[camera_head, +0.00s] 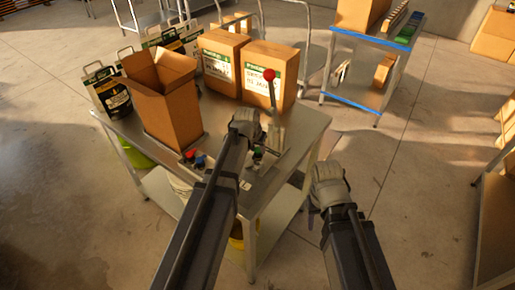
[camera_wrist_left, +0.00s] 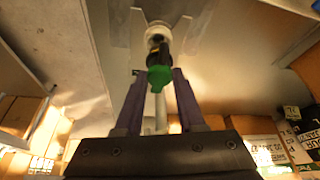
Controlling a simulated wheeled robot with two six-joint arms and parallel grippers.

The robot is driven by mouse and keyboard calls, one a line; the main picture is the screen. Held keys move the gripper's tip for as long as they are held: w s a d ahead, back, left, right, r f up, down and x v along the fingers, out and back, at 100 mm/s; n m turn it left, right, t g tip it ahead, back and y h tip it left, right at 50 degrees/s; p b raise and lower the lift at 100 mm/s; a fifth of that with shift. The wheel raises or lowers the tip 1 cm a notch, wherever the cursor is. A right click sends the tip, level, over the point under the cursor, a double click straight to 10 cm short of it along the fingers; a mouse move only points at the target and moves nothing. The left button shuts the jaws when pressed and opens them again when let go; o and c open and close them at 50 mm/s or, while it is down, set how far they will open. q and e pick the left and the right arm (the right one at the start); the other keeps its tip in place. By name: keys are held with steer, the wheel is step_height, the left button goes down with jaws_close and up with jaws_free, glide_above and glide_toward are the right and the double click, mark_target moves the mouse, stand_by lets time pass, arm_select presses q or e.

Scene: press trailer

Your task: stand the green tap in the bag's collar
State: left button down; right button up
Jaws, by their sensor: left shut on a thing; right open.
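The green tap (camera_wrist_left: 160,76) is between the fingertips of my left gripper (camera_wrist_left: 159,84), which is shut on it, in the left wrist view. Its black part (camera_wrist_left: 158,50) points at a pale round collar (camera_wrist_left: 158,32) held between two metal prongs. I cannot tell whether the tap touches or sits in the collar. In the head view my left gripper (camera_head: 248,128) is over the table beside the press, with a small green spot (camera_head: 257,155) below it. My right gripper (camera_head: 328,188) is open and empty, off the table's right edge. The bag itself is hard to make out.
The press lever with a red ball (camera_head: 269,75) rises beside my left gripper. A tall open carton (camera_head: 168,110) and two labelled boxes (camera_head: 222,65) stand on the table (camera_head: 312,122). Red (camera_head: 190,154) and blue (camera_head: 199,160) pieces lie near its front edge.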

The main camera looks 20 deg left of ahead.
arm_select(q)
steer(key=shift+f+b, duration=1)
steer(key=shift+f, duration=0.15)
steer(key=shift+f, duration=0.25)
steer(key=shift+c, duration=2.2)
jaws_free()
steer(key=shift+r, duration=0.1)
steer(key=p+v, duration=0.7)
steer(key=shift+r, duration=0.4)
steer(key=shift+s, duration=0.15)
